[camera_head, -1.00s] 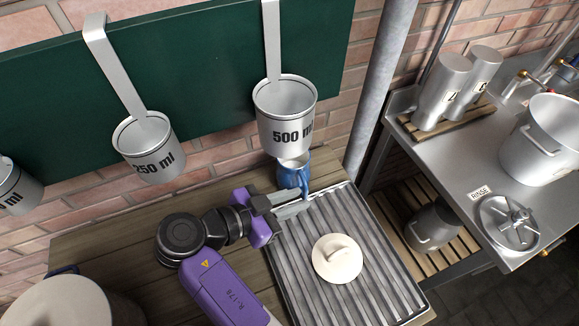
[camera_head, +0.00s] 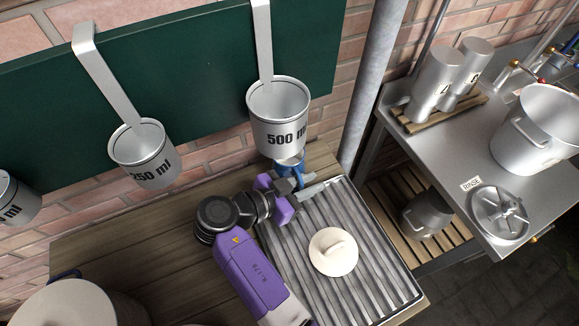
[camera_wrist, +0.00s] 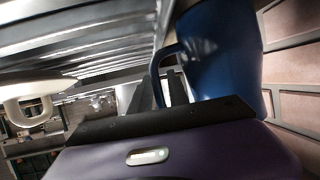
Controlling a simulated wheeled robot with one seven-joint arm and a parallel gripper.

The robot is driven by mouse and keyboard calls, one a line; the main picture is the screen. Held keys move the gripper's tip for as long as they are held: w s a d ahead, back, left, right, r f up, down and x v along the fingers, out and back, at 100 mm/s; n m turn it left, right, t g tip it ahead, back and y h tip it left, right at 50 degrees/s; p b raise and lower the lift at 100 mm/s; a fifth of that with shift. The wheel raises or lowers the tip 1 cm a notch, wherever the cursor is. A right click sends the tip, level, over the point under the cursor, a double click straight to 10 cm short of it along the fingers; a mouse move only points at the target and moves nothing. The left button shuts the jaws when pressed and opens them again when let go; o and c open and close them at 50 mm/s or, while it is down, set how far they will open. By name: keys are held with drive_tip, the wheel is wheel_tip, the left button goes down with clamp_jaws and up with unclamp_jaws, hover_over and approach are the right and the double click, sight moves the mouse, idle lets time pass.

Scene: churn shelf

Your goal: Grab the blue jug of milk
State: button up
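The blue jug (camera_head: 290,167) stands at the back of the wooden counter, partly hidden under the hanging 500 ml measure. In the wrist view its body (camera_wrist: 218,55) fills the upper right, with its loop handle (camera_wrist: 157,68) toward the left. My gripper (camera_head: 299,188) is at the jug's handle side, near the back corner of the ribbed tray. Its fingers (camera_wrist: 160,92) look apart, with the handle reaching down between them. I cannot tell whether either finger touches the handle. The milk inside is not visible now.
The 500 ml measure (camera_head: 278,118) hangs close above the jug, and the 250 ml measure (camera_head: 144,154) hangs to the left. A metal pole (camera_head: 372,85) stands behind right.

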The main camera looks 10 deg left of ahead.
clamp_jaws()
drive_tip(key=shift+w+r, duration=0.1)
idle(1.3)
